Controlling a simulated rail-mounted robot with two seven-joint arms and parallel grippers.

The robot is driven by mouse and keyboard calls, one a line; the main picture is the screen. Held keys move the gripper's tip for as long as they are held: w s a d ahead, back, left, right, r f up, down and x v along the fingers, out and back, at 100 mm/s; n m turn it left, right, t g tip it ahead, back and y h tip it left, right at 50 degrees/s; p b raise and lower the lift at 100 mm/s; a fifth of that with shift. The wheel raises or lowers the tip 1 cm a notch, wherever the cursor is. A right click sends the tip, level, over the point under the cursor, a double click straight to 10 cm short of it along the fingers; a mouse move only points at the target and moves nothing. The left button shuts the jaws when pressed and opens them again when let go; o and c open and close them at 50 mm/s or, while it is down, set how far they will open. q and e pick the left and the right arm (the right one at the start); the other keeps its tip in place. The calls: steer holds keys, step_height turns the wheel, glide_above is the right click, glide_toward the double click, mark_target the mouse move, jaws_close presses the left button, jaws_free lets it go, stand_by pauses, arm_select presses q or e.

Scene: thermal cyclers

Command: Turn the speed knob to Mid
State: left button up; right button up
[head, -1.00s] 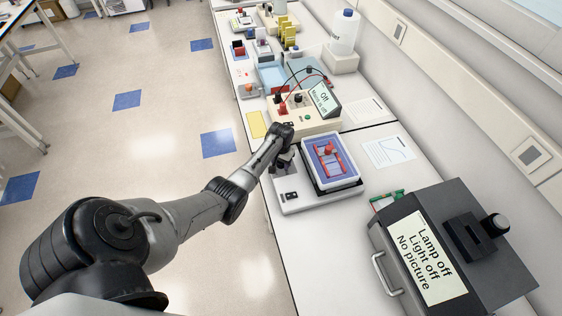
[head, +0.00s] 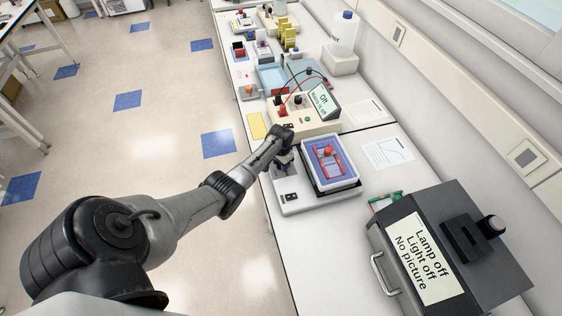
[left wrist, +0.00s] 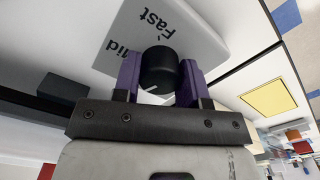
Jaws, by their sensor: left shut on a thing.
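The speed knob (left wrist: 158,70) is a round black knob on a pale panel in the left wrist view. The labels Fast (left wrist: 155,22) and Mid (left wrist: 122,52) are printed beside it. My left gripper (left wrist: 158,80) has its purple fingers on either side of the knob, shut on it. A white mark shows at the knob's near edge; where it points I cannot tell. In the head view my left gripper (head: 284,162) is at the left end of the rocker (head: 287,204), and its wrist hides the knob. My right gripper is not in view.
The rocker's blue tray (head: 340,184) holds a red frame (head: 328,160). A beige power supply (head: 308,125) reading Off stands just behind. A dark lamp box (head: 455,255) with a sign stands at the near right. The bench in front of the rocker is clear.

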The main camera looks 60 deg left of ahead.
arm_select(q)
steer(key=m, duration=0.3)
steer(key=shift+p, duration=0.35)
steer(key=m, duration=0.2)
steer(key=shift+m, duration=0.3)
steer(key=m, duration=0.3)
steer(key=shift+m, duration=0.7)
steer(key=o, duration=0.9)
